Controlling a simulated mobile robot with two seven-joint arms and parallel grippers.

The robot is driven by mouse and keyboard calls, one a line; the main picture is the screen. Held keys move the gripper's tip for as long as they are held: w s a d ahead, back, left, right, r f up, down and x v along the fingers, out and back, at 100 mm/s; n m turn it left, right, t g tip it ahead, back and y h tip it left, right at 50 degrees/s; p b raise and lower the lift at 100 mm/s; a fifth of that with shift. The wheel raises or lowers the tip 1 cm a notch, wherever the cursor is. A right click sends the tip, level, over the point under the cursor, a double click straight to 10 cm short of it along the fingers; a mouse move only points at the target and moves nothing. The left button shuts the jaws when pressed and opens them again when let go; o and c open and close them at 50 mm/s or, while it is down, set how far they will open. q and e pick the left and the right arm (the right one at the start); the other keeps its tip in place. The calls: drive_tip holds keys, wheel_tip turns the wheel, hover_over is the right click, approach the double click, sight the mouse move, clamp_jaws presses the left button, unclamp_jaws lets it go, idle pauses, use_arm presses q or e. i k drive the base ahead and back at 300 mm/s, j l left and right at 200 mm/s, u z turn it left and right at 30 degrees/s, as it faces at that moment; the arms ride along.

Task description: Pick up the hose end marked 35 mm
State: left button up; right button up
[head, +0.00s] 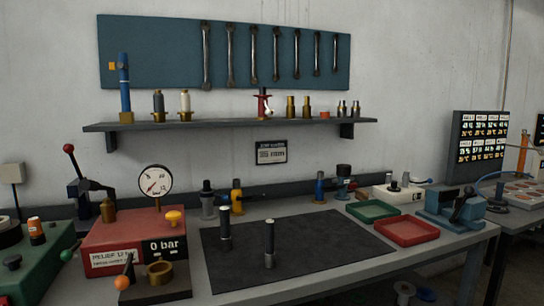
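No marking of 35 mm can be read on any hose end. Two dark upright cylindrical pieces that may be hose ends stand on the black mat (330,250): one at its left edge (225,228) and one nearer the middle (269,243). Behind the mat stand a grey-and-black fitting (207,200), a yellow one (237,197) and a blue one (320,188); I cannot tell whether these are hose ends. A small wall sign (271,152) carries text that seems to end in "mm". Neither of my grippers shows in the head view.
A red unit (120,245) with a pressure gauge (155,181) and a "0 bar" display stands left of the mat. Green (373,211) and red (407,231) trays and a blue vise (450,205) stand right. A shelf (230,124) holds several fittings. The mat's right half is clear.

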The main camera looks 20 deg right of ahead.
sight(226, 238)
drive_tip(key=i+l, duration=1.05)
drive_tip(key=i, duration=0.25)
